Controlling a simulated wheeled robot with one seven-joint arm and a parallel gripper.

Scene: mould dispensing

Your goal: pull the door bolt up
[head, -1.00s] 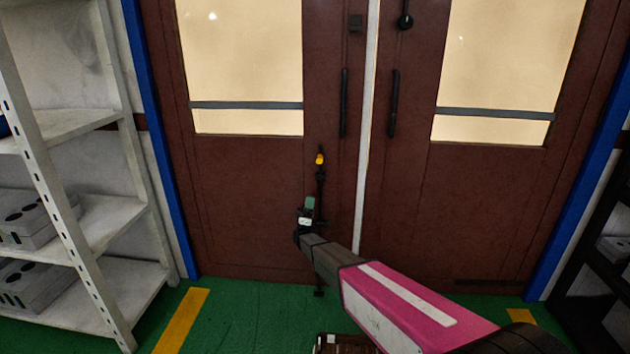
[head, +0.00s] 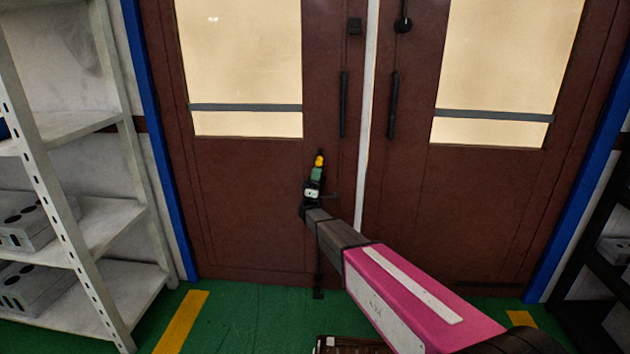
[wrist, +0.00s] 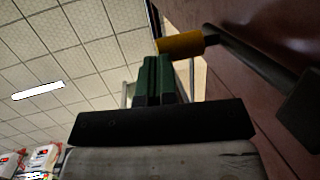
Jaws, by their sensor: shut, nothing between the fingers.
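The door bolt is a dark vertical rod on the left leaf of the brown double door, with a yellow knob (head: 319,160) near its top. Its lower end shows near the floor, and my gripper and arm hide its middle. My gripper (head: 317,172) is at the door just below the yellow knob, with its green fingers pointing up. In the wrist view the fingers (wrist: 158,62) are together and empty. The yellow knob (wrist: 180,45) is close beyond and right of the fingertips there, and I cannot tell whether they touch. The dark rod (wrist: 255,58) runs to the right of it.
Black pull handles (head: 343,105) stand above on both door leaves. A white shelf unit (head: 105,215) with grey boxes stands on the left. A dark shelf (head: 600,275) is on the right. A brown object (head: 350,345) lies at the bottom edge.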

